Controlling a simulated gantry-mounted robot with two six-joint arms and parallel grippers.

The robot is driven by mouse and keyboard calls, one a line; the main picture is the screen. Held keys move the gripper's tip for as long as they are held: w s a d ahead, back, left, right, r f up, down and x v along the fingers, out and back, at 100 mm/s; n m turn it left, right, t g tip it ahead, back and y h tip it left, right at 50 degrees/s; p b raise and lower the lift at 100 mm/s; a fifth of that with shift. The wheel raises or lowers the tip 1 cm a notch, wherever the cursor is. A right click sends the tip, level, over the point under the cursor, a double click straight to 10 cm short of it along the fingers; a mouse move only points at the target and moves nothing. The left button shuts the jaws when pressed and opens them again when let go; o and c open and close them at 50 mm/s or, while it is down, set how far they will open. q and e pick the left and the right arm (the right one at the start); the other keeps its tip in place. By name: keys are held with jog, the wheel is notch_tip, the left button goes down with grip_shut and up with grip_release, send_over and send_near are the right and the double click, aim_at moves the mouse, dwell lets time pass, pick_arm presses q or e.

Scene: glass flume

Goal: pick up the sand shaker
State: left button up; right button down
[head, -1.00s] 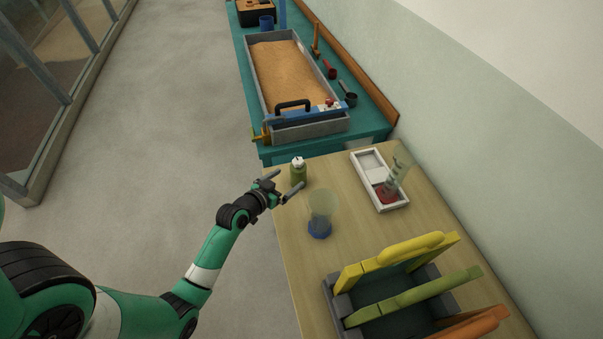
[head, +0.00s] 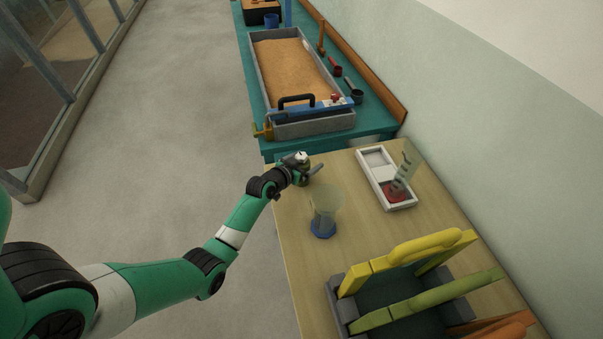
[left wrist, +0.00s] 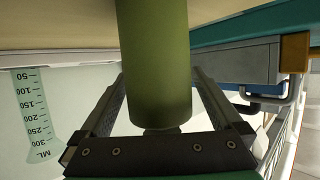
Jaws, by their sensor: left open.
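The sand shaker is a small olive-green cylinder with a pale top (head: 303,157), standing near the far left corner of the wooden table. My left gripper (head: 304,169) is at the shaker and partly hides its body in the head view. In the left wrist view, the green shaker body (left wrist: 155,60) stands between the two spread fingers of the left gripper (left wrist: 159,85), with gaps visible on both sides. The left gripper is open. My right gripper is not in view.
A clear cup with a blue base (head: 324,212) stands close by on the table (head: 300,250). A dark rack (head: 345,312) holds coloured frames in front. The sand flume (head: 330,122) lies beyond.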

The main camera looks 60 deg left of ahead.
pick_arm(q)
jog(key=shift+c, duration=0.3)
jog(key=c, duration=1.4)
jog(key=shift+r, duration=0.1)
jog(key=shift+c, duration=0.2)
